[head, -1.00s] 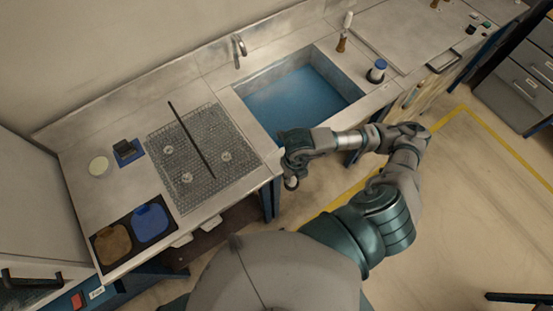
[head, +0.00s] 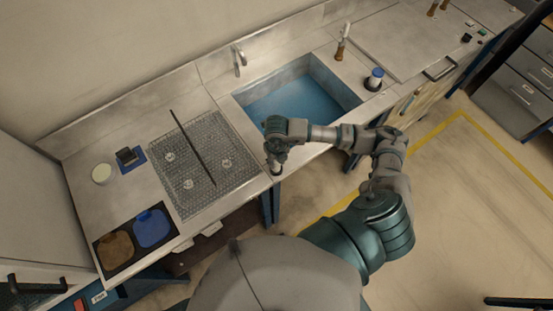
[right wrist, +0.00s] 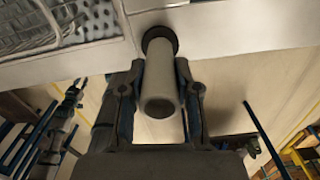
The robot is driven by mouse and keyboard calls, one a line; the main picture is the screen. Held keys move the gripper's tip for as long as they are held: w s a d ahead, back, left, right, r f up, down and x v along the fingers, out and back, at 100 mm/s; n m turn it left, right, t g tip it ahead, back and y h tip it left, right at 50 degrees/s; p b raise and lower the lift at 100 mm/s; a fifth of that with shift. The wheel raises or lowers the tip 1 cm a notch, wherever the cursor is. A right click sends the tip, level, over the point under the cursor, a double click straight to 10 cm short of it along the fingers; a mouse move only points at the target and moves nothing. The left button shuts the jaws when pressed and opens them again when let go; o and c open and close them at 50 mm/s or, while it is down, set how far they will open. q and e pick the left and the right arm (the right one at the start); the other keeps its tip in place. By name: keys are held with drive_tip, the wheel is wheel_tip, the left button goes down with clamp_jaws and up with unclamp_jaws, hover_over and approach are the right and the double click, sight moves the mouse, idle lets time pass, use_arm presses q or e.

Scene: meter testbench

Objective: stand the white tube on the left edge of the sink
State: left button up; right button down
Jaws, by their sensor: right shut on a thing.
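The white tube (right wrist: 160,88), pale with a dark ring at its far end, lies between the fingers of my right gripper (right wrist: 160,95) in the right wrist view. The fingers are shut on it. Its dark end overlaps the counter's front edge in that view; I cannot tell whether it touches. In the head view my right gripper (head: 276,168) is at the counter's front edge, near the front left corner of the sink (head: 300,97). The tube is mostly hidden there. The sink's left edge (head: 232,118) is a bare metal strip. My left gripper is not in view.
A wire mesh (head: 195,190) with a dark rod (head: 190,145) lies left of the strip. A faucet (head: 239,60) stands behind the sink. A blue-capped bottle (head: 374,80) and a brush (head: 341,48) stand to its right.

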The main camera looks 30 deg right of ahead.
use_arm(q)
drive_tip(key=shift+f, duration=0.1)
use_arm(e)
drive_tip(key=shift+d+f, duration=0.1)
drive_tip(key=c, duration=1)
unclamp_jaws()
drive_tip(key=shift+d, duration=0.15)
drive_tip(key=shift+o, duration=0.9)
drive_tip(key=shift+d, duration=0.1)
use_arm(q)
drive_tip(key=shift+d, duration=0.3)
use_arm(e)
drive_tip(key=shift+d, duration=0.1)
drive_tip(key=shift+r, duration=0.2)
wheel_tip(320, 180, up, 11)
drive_tip(key=shift+w+f+b, duration=0.1)
drive_tip(key=shift+b, duration=0.75)
drive_tip(key=shift+r, duration=0.5)
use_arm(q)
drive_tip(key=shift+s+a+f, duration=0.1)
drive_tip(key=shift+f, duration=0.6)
